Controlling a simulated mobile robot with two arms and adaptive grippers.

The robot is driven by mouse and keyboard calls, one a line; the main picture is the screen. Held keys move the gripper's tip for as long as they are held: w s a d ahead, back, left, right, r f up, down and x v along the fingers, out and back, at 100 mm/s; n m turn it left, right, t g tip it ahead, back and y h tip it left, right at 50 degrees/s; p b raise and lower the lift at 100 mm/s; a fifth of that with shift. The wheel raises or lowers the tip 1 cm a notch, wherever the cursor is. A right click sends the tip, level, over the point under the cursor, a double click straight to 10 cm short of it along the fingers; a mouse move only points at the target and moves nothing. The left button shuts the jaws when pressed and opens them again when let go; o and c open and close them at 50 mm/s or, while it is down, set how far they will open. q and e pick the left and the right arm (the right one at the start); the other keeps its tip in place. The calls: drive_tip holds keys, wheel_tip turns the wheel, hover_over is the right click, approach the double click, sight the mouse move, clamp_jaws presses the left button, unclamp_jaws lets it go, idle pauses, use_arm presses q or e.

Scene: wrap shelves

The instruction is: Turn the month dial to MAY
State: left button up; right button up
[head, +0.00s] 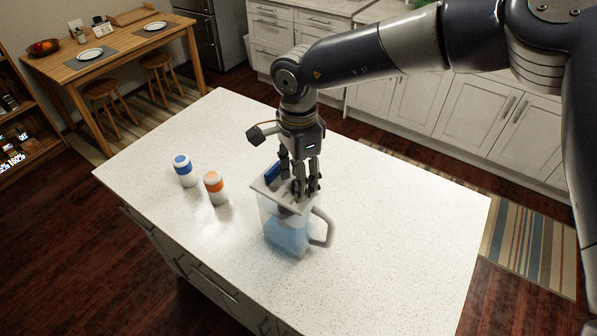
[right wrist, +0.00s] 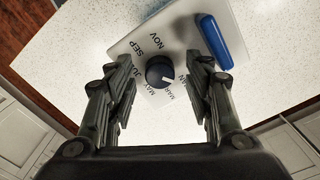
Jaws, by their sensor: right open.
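A clear pitcher (head: 285,232) with bluish content and a grey handle stands upright on the island counter. Its grey lid (right wrist: 128,48) carries a round dark month dial (right wrist: 155,66), with NOV, SEP, JUL, MAY, MAR and JAN readable around it. A pale pointer mark on the dial faces the lower right in the right wrist view, near MAR. My right gripper (head: 301,190) points down over the lid. It is open, with its fingers (right wrist: 163,110) on either side of the dial; I cannot tell whether they touch it. My left gripper is not in view.
A blue piece (right wrist: 221,42) sits on the lid beside the dial. A white-and-blue container (head: 185,172) and a white-and-orange one (head: 216,190) stand left of the pitcher. The right part of the counter (head: 410,225) is clear.

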drive_tip(key=shift+f, duration=0.2)
drive_tip(key=shift+c, duration=0.6)
drive_tip(key=c, duration=1)
drive_tip(key=shift+b, duration=0.35)
drive_tip(key=shift+m, duration=0.3)
